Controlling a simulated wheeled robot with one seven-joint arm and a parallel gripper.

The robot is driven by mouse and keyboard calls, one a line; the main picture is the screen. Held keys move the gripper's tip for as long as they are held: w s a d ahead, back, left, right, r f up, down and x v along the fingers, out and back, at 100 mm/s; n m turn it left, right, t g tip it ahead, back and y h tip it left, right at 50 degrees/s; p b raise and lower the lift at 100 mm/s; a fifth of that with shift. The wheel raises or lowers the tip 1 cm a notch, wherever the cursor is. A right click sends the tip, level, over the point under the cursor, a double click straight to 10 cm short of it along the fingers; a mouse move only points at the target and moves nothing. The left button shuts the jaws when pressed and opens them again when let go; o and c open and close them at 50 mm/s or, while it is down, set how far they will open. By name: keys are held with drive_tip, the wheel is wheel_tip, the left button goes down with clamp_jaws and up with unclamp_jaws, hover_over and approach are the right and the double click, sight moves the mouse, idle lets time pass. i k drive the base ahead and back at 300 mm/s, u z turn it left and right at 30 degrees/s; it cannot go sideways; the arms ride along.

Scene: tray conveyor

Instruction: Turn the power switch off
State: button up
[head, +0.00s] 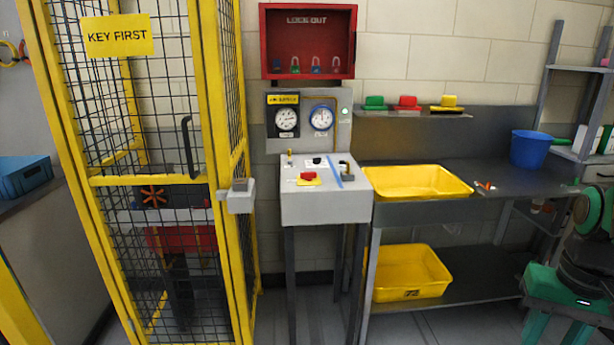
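A grey control box (325,206) stands on dark legs in the middle of the head view. On its sloped top, a red knob or handle (308,176) sits on a yellow plate (313,183). Behind it are a small black control (316,160), a small brass-coloured part (289,158) at the back left and a dark control (345,166) at the right, beside a blue strip (336,172). No label is readable, so I cannot tell which is the power switch or its position. My gripper is not in view; green and dark arm links show at the right edge.
A yellow mesh cage (219,170) with a "KEY FIRST" sign (117,35) stands close left. A red lockout box (308,41) and two gauges (286,118) are above the control box. A bench with a yellow tray (415,193) and blue bucket (530,148) is right.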

sight(308, 177)
drive_tip(key=k, duration=0.6)
drive_tip(key=u, duration=0.55)
drive_tip(key=i, duration=1.8)
drive_tip(key=z, duration=0.55)
